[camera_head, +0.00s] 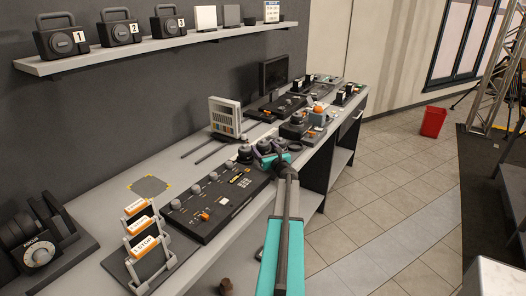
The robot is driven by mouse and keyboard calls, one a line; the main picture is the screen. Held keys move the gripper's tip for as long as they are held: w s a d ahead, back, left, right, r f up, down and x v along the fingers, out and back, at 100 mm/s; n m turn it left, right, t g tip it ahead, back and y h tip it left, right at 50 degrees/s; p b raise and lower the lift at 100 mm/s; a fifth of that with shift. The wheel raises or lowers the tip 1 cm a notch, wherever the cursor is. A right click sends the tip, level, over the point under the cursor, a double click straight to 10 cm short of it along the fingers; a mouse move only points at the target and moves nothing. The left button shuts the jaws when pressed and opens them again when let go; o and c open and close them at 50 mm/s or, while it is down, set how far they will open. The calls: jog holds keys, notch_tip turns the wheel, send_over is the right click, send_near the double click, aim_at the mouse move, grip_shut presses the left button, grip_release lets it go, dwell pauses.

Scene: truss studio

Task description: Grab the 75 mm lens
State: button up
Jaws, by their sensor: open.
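Several short dark round pieces that look like lenses stand in a row on the grey desk. The left one (245,154) and the middle one (264,147) show clearly; another is partly behind my gripper. No focal length is legible, so I cannot tell which is the 75 mm lens. My gripper (268,158), with teal parts, is open at the near side of this row. I see nothing held in it. I cannot tell whether it touches a lens; the arm hides part of the desk edge.
A black control panel (218,198) with knobs lies left of my gripper. A rack of orange-and-white cards (146,244) stands nearer. A beige panel (225,116) and a monitor (273,73) stand behind. A shelf (150,54) runs above. Tiled floor (390,190) is open at right.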

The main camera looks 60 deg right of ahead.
jog(key=shift+p+x, duration=0.85)
jog(key=shift+x, duration=1.8)
jog(key=c, duration=1.6)
jog(key=shift+r, duration=0.15)
jog(key=shift+r+b, duration=0.55)
jog(key=shift+r, duration=0.5)
jog(key=r+b+v, duration=0.1)
jog(key=v, duration=0.4)
jog(key=b+v, duration=0.2)
jog(key=v, duration=0.3)
jog(key=r+b+v, duration=0.1)
jog(key=v, duration=0.5)
jog(key=shift+w+a+r, duration=0.1)
jog(key=shift+a+r, duration=0.15)
jog(key=shift+r, duration=0.1)
